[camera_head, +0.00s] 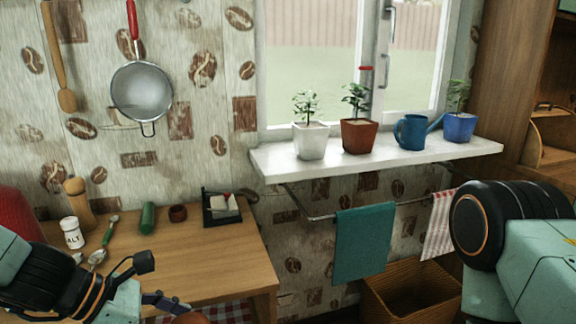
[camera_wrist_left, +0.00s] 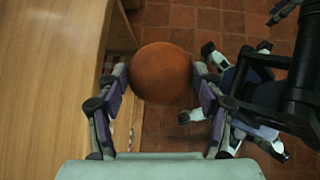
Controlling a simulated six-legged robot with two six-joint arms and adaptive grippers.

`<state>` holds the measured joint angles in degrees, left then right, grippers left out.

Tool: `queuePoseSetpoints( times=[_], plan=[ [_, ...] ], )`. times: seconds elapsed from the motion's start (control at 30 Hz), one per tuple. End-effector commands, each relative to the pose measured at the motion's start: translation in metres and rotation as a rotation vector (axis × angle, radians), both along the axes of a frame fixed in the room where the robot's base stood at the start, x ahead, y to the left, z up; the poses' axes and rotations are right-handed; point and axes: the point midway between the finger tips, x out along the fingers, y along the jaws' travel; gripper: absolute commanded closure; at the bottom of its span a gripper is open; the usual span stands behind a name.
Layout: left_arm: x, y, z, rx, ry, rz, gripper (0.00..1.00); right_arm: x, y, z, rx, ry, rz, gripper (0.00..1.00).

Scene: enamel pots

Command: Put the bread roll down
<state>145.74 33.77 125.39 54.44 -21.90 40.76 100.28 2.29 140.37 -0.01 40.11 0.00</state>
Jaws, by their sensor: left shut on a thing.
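The bread roll (camera_wrist_left: 160,72) is a round brown ball in the left wrist view. My left gripper (camera_wrist_left: 161,80) is shut on it, with one finger on each side. In the head view my left gripper (camera_head: 160,284) is at the bottom left, in front of the wooden table, and only a brown sliver of the roll (camera_head: 191,319) shows at the bottom edge. In the wrist view the roll is beside the table's edge, with the tiled floor beneath. My right gripper is out of view; only my right arm shows at the right.
The wooden table (camera_head: 185,262) holds a salt shaker (camera_head: 72,233), a pepper mill (camera_head: 79,203), spoons, a green cylinder (camera_head: 148,218), a small brown pot (camera_head: 178,213) and a black tray (camera_head: 222,219). Its front middle is clear. A wicker basket (camera_head: 408,300) stands right of it.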

Motion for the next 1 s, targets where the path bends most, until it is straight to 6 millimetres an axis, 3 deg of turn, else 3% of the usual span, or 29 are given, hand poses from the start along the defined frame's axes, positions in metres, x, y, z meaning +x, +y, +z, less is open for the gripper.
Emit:
queuePoseSetpoints(
  times=[0.3, 0.7, 0.83, 1.0],
  plan=[
    [-0.007, 0.002, -0.003, 0.002, 0.0, 0.151, 0.68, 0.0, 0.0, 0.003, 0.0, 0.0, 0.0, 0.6],
    [-0.011, 0.003, -0.006, 0.003, 0.0, 0.205, 0.68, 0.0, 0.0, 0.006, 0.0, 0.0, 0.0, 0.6],
    [-0.017, 0.0, -0.026, -0.007, 0.014, 0.197, 0.68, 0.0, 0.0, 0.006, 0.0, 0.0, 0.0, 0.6],
    [-0.028, -0.001, -0.069, -0.015, 0.021, 0.194, 0.68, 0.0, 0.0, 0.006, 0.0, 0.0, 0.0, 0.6]
  ],
)
